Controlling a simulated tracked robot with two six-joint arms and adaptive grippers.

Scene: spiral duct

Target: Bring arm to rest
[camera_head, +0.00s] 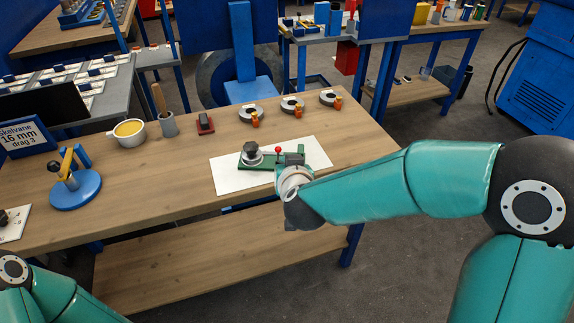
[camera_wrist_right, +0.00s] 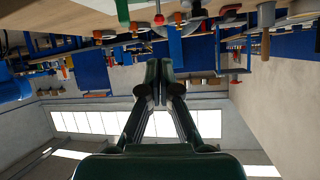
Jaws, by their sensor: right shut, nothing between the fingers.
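My right arm (camera_head: 390,188) reaches in from the right, and its wrist end (camera_head: 293,190) is in front of the near edge of the workbench's white sheet (camera_head: 232,181). In the right wrist view my right gripper (camera_wrist_right: 157,68) has its two dark fingers together with nothing between them. In the head view the wrist largely hides this gripper. Beyond the wrist, a green fixture with a black knob (camera_head: 251,150) and a small red ball sits on the sheet. Part of my left arm (camera_head: 45,296) shows at the lower left; its gripper is out of view.
The wooden workbench (camera_head: 150,185) holds several dark rings with orange parts (camera_head: 251,114), a yellow-filled cup (camera_head: 128,131), a grey pot (camera_head: 168,124) with a wooden handle and a blue-based stand (camera_head: 77,190). A lower shelf (camera_head: 190,265) is bare. Open floor (camera_head: 420,275) lies at the right.

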